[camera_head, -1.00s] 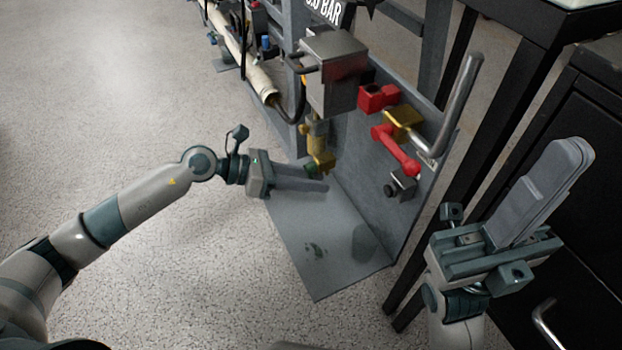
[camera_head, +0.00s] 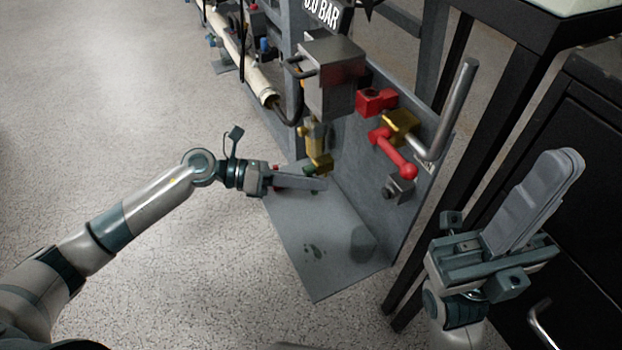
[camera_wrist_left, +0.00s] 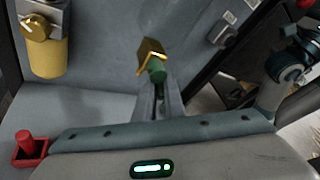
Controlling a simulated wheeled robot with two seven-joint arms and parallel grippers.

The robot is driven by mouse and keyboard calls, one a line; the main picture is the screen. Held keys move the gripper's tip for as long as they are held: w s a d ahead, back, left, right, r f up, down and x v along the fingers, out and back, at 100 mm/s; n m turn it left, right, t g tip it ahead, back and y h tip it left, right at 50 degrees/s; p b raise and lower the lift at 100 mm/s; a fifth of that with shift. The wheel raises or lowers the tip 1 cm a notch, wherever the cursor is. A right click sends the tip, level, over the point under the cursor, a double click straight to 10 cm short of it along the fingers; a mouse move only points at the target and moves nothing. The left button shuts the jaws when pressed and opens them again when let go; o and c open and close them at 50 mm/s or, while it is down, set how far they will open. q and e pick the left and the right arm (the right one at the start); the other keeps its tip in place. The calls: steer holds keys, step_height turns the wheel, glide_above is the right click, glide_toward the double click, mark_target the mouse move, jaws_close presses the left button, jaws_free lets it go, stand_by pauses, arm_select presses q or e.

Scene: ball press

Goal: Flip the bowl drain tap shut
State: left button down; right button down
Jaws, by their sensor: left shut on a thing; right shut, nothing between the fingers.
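The bowl drain tap is a small brass fitting (camera_head: 320,162) with a green lever (camera_head: 309,171), low beneath the metal box on the grey panel. In the left wrist view the brass body (camera_wrist_left: 150,51) and green lever (camera_wrist_left: 157,71) are at the fingertips. My left gripper (camera_head: 322,184) is shut on the green lever, its fingers just below the brass fitting in the head view. The fingers hide part of the lever, so its exact angle is hard to tell. My right gripper (camera_head: 560,170) is shut and empty at the right, well away from the tap.
A metal box (camera_head: 332,75) stands above the tap. A red lever (camera_head: 393,152), a red block (camera_head: 376,101) and a bent metal pipe (camera_head: 455,110) are on the panel to the right. A black cabinet (camera_head: 590,200) stands behind my right gripper.

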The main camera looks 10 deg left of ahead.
arm_select(q)
steer(key=shift+s+f, duration=0.25)
steer(key=shift+f, duration=0.05)
steer(key=c, duration=1.8)
jaws_free()
steer(key=shift+c, duration=0.2)
steer(key=shift+r, duration=0.15)
steer(key=shift+a, duration=0.1)
steer(key=shift+a+r, duration=0.1)
steer(key=shift+a, duration=0.05)
steer(key=p+v, duration=0.2)
steer(key=v, duration=1.5)
